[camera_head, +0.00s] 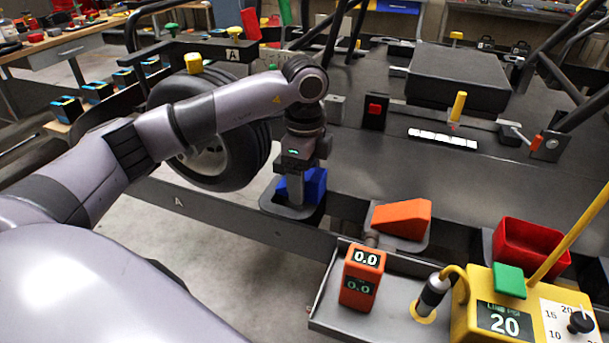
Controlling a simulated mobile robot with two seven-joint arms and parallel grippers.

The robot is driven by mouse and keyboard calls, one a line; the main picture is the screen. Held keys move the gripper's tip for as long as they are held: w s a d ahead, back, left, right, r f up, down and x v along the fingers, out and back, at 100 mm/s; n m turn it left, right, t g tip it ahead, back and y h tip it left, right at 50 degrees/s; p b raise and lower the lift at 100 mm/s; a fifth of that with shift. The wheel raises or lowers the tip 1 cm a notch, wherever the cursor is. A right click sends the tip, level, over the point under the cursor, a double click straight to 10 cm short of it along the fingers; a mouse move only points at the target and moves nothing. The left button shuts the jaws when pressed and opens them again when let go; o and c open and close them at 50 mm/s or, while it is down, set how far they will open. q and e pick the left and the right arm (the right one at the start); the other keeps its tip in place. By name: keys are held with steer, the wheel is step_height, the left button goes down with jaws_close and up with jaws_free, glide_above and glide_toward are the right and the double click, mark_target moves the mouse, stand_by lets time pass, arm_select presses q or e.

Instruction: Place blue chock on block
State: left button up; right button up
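The blue chock (316,184) is at the middle of the view, on or just over a dark grey rounded pad (276,207) at the frame's near edge. My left gripper (296,188) points straight down at the chock. One grey finger shows in front of the blue, which is visible on both sides of it. The far finger is hidden, so I cannot tell whether the gripper is closed on the chock. An orange chock (402,219) rests on a similar grey pad to the right. My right gripper is out of view.
A wheel (210,165) stands left of my gripper. In front are a tray (327,312) with an orange gauge (362,278), a yellow control box (480,318) and a red bin (528,248). The dark kart floor (365,170) lies behind the gripper.

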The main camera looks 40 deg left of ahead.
arm_select(q)
step_height(320, 180, up, 12)
steer(key=shift+r+p, duration=0.15)
steer(key=shift+p, duration=0.3)
stand_by(0.4)
stand_by(0.5)
